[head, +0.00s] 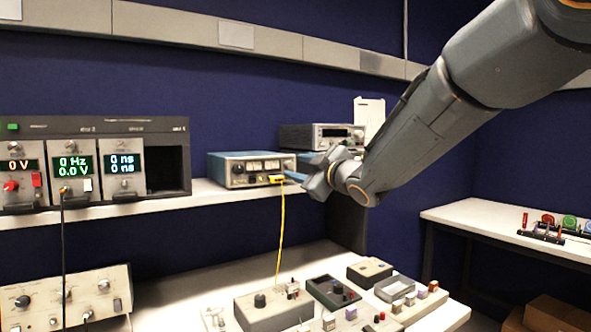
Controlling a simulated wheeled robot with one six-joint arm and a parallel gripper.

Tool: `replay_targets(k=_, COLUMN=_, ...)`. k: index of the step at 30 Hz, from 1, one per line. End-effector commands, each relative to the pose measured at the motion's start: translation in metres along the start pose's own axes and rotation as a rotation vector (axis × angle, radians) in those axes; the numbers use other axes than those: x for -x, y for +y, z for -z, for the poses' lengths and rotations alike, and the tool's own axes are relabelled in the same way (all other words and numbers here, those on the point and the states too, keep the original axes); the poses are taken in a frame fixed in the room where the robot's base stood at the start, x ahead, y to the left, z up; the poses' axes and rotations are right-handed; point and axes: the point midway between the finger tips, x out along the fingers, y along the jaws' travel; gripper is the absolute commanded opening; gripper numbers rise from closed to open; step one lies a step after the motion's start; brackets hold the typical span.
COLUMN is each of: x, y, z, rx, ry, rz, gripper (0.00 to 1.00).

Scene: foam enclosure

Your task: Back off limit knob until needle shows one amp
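A blue bench unit (238,170) with a light front panel stands on the white shelf. It looks like the power supply with the limit knob. Its small meter windows (262,165) sit in the upper panel, too small to read a needle. A yellow lead (281,235) hangs from a plug at its lower right front. My gripper (312,182) is at the right end of this unit, in front of its right side. I cannot tell whether it touches a knob. The fingertips are small and partly hidden, and the limit knob cannot be made out.
A grey instrument (322,137) stands behind my gripper. A module rack (168,127) with lit displays is at the left. The lower bench holds several small boxes, including a grey box (272,312) below the yellow lead. A side table (480,222) is at the right.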

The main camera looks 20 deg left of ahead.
Motion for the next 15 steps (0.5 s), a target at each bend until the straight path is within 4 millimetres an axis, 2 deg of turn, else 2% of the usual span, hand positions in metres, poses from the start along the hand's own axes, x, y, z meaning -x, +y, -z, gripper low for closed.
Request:
replay_targets(k=6, x=0.035, y=0.001, z=-0.001, rx=0.001, ry=0.0, rz=-0.002, gripper=0.38)
replay_targets(k=10, x=0.047, y=0.0, z=-0.001, rx=0.0, ry=-0.001, rz=-0.001, gripper=0.38)
replay_targets(k=15, x=0.053, y=0.0, z=-0.001, rx=-0.001, ry=-0.001, rz=0.0, gripper=0.38)
